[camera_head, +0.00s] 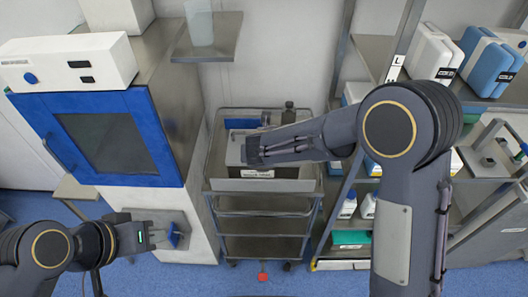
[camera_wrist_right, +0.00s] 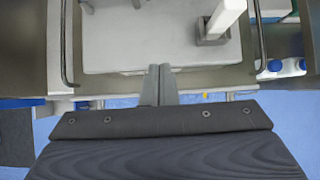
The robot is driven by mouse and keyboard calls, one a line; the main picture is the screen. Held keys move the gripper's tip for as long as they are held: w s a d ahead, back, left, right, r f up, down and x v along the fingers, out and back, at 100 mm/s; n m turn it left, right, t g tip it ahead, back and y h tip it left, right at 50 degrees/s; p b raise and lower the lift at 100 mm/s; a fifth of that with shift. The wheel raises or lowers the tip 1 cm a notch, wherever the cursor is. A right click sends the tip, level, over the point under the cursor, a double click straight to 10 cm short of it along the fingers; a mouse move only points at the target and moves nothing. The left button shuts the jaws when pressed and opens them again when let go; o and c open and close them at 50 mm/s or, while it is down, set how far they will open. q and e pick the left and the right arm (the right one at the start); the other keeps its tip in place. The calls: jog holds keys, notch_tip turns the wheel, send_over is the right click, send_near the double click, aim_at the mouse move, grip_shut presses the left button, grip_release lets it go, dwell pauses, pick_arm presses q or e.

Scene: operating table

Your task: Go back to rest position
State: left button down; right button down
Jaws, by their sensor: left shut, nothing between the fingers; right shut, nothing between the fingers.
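My left gripper (camera_head: 158,236) comes in low from the left in the head view. Its fingers are shut with nothing between them, in front of the grey panel below the blue-framed cabinet. My right arm reaches across from the right, its wrist end over the trolley (camera_head: 265,212). In the right wrist view my right gripper (camera_wrist_right: 159,84) is shut and empty. Its fingertips show against the near edge of a pale box (camera_wrist_right: 140,40) on the trolley. I cannot tell whether they touch it. In the head view the right fingers are hard to make out.
A white and blue cabinet (camera_head: 100,135) with a dark window stands at the left. A shelf rack with white and blue canisters (camera_head: 490,62) stands at the right, close to my right elbow. Bottles (camera_head: 348,205) and a green box (camera_head: 350,238) sit on lower shelves. Blue floor shows at lower left.

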jog(key=shift+f, duration=0.1)
jog(key=s+d+r+m+g+b, duration=0.1)
jog(key=s+d+r+m, duration=0.4)
jog(key=d+m, duration=0.5)
jog(key=s+d+r+m+g+b, duration=0.2)
jog(key=s+d+r+m, duration=0.1)
jog(key=s+d+m, duration=0.65)
jog(key=s+d+m+t+y+b, duration=0.1)
jog(key=s+m+y, duration=0.3)
jog(key=s+m, duration=1.1)
jog(key=m, duration=0.3)
jog(key=shift+s+d+f, duration=0.2)
jog(key=shift+d, duration=0.1)
